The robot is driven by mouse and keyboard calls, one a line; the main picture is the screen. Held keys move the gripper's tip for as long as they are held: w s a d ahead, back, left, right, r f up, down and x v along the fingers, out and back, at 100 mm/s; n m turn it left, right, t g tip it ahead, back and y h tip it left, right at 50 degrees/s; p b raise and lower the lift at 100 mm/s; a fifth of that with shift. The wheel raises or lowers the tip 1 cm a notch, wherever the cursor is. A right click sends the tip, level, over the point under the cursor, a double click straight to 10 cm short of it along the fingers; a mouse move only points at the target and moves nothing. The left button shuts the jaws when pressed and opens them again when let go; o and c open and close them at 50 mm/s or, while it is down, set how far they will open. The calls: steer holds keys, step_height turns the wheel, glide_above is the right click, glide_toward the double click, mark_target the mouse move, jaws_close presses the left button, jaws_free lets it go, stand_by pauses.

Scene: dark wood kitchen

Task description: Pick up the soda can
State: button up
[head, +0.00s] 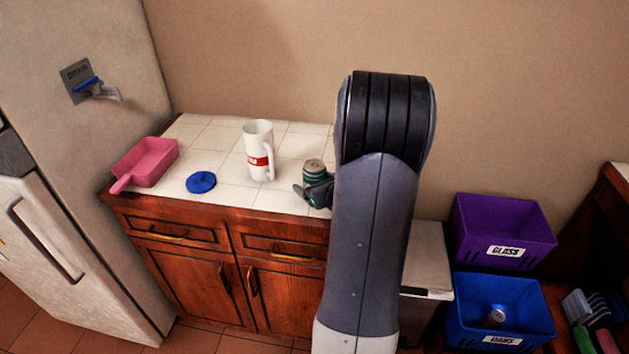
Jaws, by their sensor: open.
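A green soda can (314,170) with a pale top stands upright on the white tiled counter (236,195), right of the white mug. My gripper (307,197) is dark and sits low over the counter's front part, just in front of the can. Its fingers point to the left and it is open. It hides the lower part of the can. I cannot tell whether the fingers touch the can. My grey arm hides the counter's right end.
A white mug (258,150) with a red band stands close left of the can. A blue disc (201,182) and a pink pan (146,163) lie farther left. A purple bin (505,228) marked glass and a blue bin (530,310) marked cans, holding a can, stand right.

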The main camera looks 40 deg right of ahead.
steer(key=c, duration=1.1)
steer(key=shift+r, duration=0.15)
